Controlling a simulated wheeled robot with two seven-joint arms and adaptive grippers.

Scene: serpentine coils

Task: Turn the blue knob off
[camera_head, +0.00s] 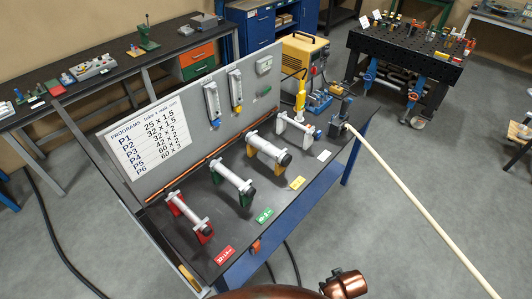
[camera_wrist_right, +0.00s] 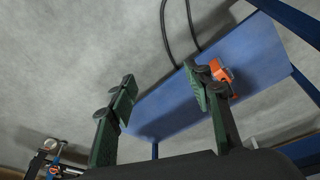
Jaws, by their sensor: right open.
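The blue knob (camera_head: 215,123) is at the lower end of the left white flow meter (camera_head: 211,101) on the grey upright panel (camera_head: 150,110). It is small, and its setting cannot be read. A second flow meter (camera_head: 235,87) with a yellow knob (camera_head: 238,109) hangs to its right. My right gripper (camera_wrist_right: 163,92) shows only in the right wrist view, with its two dark green fingers apart and nothing between them. The knob is not in that view. My left gripper is not in view.
Several tube holders stand on the dark bench (camera_head: 305,195) before the panel. A long pale rod (camera_head: 415,205) sticks out right. Grey floor is open at right.

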